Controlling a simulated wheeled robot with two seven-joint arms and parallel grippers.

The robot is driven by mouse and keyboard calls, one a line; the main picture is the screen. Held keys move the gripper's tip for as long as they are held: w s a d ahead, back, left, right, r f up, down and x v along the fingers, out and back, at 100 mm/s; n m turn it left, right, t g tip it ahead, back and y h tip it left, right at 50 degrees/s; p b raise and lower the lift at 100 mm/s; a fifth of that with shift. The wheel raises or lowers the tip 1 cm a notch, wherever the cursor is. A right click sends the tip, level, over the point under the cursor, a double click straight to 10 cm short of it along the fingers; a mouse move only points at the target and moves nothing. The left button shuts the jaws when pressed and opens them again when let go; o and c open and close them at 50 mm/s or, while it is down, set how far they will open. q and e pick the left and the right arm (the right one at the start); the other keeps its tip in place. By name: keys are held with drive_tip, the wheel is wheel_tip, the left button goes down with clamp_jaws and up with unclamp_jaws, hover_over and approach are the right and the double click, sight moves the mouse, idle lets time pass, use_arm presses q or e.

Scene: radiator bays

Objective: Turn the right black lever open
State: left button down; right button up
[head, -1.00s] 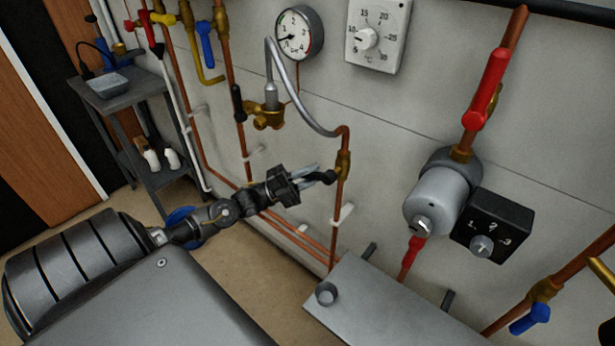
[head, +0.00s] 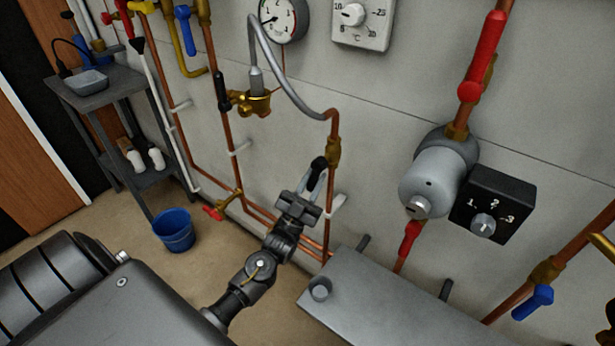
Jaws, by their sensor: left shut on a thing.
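The right black lever (head: 317,168) sits on a brass valve (head: 333,152) on the copper pipe below the curved grey hose. It slants down and left from the valve, at a small angle to the pipe. My left gripper (head: 315,183) reaches up from below and is shut on the right black lever. Its fingers hide part of the lever. Another black lever (head: 222,92) points along a pipe further left, apart from my gripper. My right gripper is not in view.
A grey metal box (head: 390,305) stands below right of the valve. A grey cylinder (head: 432,182) and black dial box (head: 492,205) are on the wall at right. A red-handled valve (head: 213,212) and blue bucket (head: 174,231) are at lower left. A grey shelf cart (head: 100,92) stands behind.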

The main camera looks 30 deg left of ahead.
use_arm(q)
drive_tip(key=n+y, duration=0.3)
drive_tip(key=shift+d+f, duration=0.15)
drive_tip(key=shift+d, duration=0.25)
drive_tip(key=n+y, duration=0.2)
drive_tip(key=shift+d+n+y, duration=0.2)
drive_tip(key=shift+n+y, duration=0.1)
drive_tip(key=shift+y, duration=0.1)
drive_tip(key=shift+d+n+y, duration=0.2)
drive_tip(key=shift+n+y, duration=0.7)
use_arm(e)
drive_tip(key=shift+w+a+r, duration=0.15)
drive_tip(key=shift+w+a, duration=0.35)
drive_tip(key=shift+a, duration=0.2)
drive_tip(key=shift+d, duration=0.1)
use_arm(q)
drive_tip(key=c, duration=1.6)
unclamp_jaws()
drive_tip(key=o, duration=0.3)
drive_tip(key=shift+o, duration=0.2)
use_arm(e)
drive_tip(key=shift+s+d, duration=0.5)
